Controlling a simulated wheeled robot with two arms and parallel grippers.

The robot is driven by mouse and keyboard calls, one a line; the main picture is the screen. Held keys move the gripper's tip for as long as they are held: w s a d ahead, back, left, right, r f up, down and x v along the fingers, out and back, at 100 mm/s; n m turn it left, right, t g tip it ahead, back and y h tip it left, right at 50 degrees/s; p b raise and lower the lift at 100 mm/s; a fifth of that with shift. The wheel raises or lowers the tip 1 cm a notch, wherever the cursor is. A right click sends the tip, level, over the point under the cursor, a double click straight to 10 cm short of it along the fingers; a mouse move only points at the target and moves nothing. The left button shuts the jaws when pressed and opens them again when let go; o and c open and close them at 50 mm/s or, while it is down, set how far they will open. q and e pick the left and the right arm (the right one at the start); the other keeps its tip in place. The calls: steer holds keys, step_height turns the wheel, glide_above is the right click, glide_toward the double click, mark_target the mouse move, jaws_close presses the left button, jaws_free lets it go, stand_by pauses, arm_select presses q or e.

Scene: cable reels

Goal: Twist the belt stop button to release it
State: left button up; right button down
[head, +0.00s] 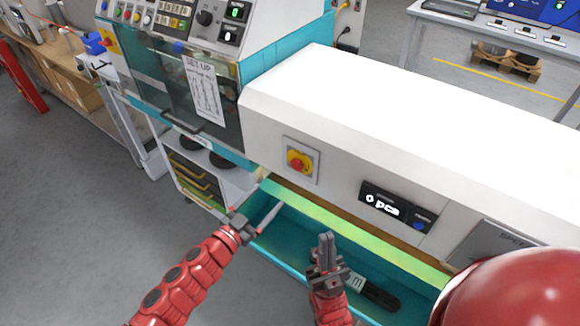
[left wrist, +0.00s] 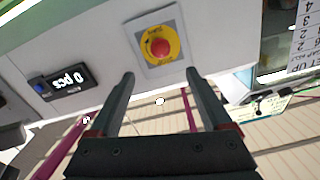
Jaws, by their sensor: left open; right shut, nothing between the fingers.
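The belt stop button (head: 298,164) is a red knob on a yellow disc, set in a grey square plate on the white machine's front. In the left wrist view the button (left wrist: 159,48) is beyond the fingertips, roughly centred between them. My left gripper (head: 266,193) is open and empty, below and left of the button and apart from it. Its two fingers also show in the left wrist view (left wrist: 160,78). My right gripper (head: 325,242) is shut and empty, pointing up, below and right of the button.
A counter display (head: 383,205) reading "0 pcs" is right of the button. A teal tray (head: 290,250) with a yellow-green edge (head: 330,220) runs beneath, holding a dark tool (head: 375,293). A clear guard with a "SET UP" sheet (head: 204,90) is at upper left.

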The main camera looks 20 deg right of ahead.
mark_target(295, 168)
arm_select(q)
steer(key=p+x, duration=0.3)
steer(key=x, duration=0.9)
steer(key=shift+w+a+r, duration=0.1)
steer(key=shift+w+r, duration=0.05)
steer(key=shift+w, duration=0.05)
steer(key=shift+w+d, duration=0.2)
steer(key=shift+d, duration=0.35)
